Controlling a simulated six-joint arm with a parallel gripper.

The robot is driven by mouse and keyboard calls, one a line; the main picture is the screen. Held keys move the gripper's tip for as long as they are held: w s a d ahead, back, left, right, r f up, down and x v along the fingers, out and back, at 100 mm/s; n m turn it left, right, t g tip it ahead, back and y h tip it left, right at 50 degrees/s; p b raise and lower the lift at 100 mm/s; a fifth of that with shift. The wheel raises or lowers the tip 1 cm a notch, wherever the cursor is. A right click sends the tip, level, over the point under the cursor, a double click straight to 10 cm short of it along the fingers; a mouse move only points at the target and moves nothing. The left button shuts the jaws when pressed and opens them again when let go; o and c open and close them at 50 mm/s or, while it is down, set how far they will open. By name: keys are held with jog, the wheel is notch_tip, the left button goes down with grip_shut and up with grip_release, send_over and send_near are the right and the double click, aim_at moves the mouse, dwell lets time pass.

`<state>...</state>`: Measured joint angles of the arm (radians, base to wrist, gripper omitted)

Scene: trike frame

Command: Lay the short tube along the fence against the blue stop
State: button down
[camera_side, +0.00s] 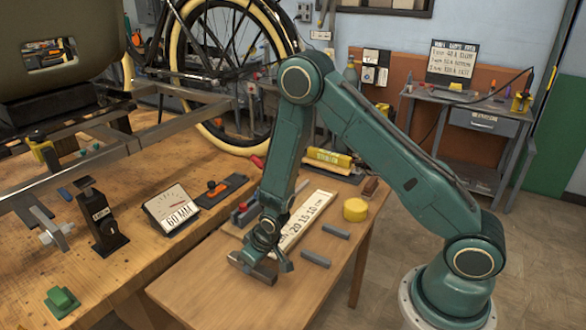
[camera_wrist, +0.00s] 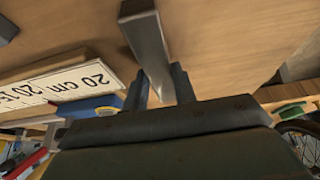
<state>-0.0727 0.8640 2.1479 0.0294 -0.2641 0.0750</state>
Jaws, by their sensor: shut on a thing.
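My gripper (camera_side: 264,262) is low over the near part of the small wooden table in the side view. It is shut on a grey square tube (camera_wrist: 143,35), which extends away between the two fingers (camera_wrist: 158,88) in the wrist view. The tube also shows in part under the gripper (camera_side: 250,268) in the side view. A blue block (camera_wrist: 92,106), which looks like the stop, lies left of the fingers by the end of a white scale strip (camera_wrist: 72,82). The strip (camera_side: 308,215) is behind my gripper in the side view. I cannot clearly tell the fence apart from the strip.
Two grey tubes (camera_side: 336,231) (camera_side: 315,258) lie right of my gripper, near a yellow round tin (camera_side: 355,209). A red-handled clamp (camera_side: 242,212) stands behind my gripper. The workbench with a dial gauge (camera_side: 172,209) is at left. The table's front is clear.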

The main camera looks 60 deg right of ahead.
jog(key=c, duration=1.1)
grip_release()
jog(key=shift+f, duration=0.1)
jog(key=shift+s+r, duration=0.2)
jog(key=shift+r, duration=0.5)
jog(key=shift+v, duration=5.45)
jog(key=shift+r, duration=0.1)
